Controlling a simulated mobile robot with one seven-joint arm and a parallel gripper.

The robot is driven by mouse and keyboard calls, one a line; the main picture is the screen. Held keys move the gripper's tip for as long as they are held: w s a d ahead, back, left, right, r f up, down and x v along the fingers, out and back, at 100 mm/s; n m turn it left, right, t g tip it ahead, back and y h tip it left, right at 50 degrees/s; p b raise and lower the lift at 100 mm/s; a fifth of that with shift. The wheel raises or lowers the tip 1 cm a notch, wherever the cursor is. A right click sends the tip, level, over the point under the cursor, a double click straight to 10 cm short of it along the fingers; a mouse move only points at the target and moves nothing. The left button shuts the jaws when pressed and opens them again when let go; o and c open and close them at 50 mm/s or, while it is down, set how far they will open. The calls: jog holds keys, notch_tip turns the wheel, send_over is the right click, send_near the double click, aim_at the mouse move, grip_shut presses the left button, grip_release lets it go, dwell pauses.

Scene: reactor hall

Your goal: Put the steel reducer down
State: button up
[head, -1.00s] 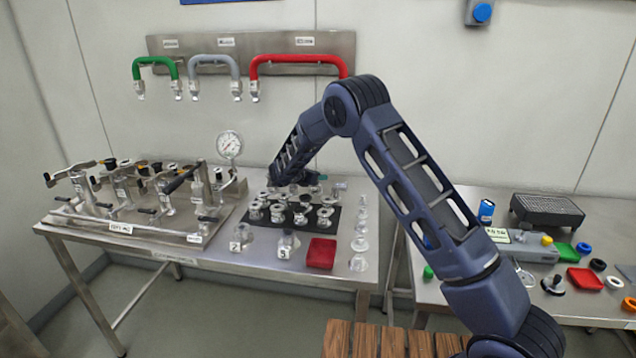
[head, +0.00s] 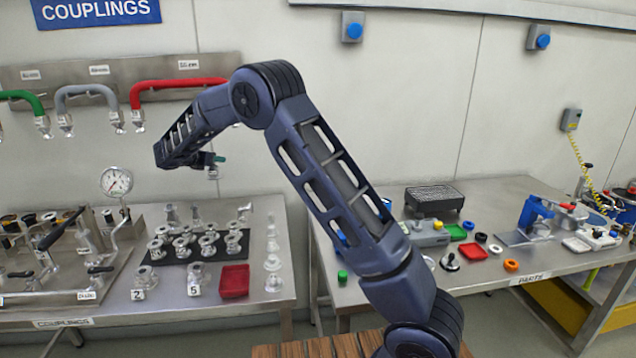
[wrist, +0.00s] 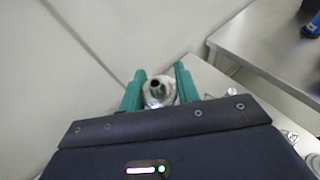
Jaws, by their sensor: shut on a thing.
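My gripper (head: 216,162) hangs above the steel coupling table (head: 262,310), near its back, clear of the things on it. In the wrist view its two green fingers (wrist: 160,80) are shut on the steel reducer (wrist: 157,94). The reducer is a small shiny metal piece with a dark round opening facing the camera. In the head view it is a small grey shape (head: 212,174) under the fingers, and its detail is too small to make out.
A black mat (head: 168,259) carries several steel fittings. A red tray (head: 234,282) sits in front, and a row of clear or steel pieces (head: 272,258) lines the right edge. A pressure gauge (head: 116,181) stands left. A second table (head: 390,290) stands right.

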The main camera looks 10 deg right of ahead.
jog(key=d+m+g+h, duration=0.4)
jog(key=d+m, duration=0.1)
jog(key=d, duration=2.3)
jog(key=s+d+m+g+h, duration=0.15)
jog(key=s+d, duration=0.25)
jog(key=d, duration=0.8)
jog(key=s+d+m+g+h, duration=0.1)
jog(key=s+d+m+g, duration=0.3)
jog(key=d, duration=0.8)
jog(key=shift+n+t+y, duration=0.35)
jog(key=shift+n+t, duration=0.1)
jog(key=shift+n, duration=0.3)
jog(key=f, duration=1.9)
jog(key=shift+s+a+f, duration=0.2)
jog(key=shift+s+f, duration=0.1)
jog(key=shift+f, duration=0.05)
jog(key=o, duration=0.7)
jog(key=shift+f, duration=0.15)
jog(key=o, duration=0.4)
jog(key=shift+o, duration=0.2)
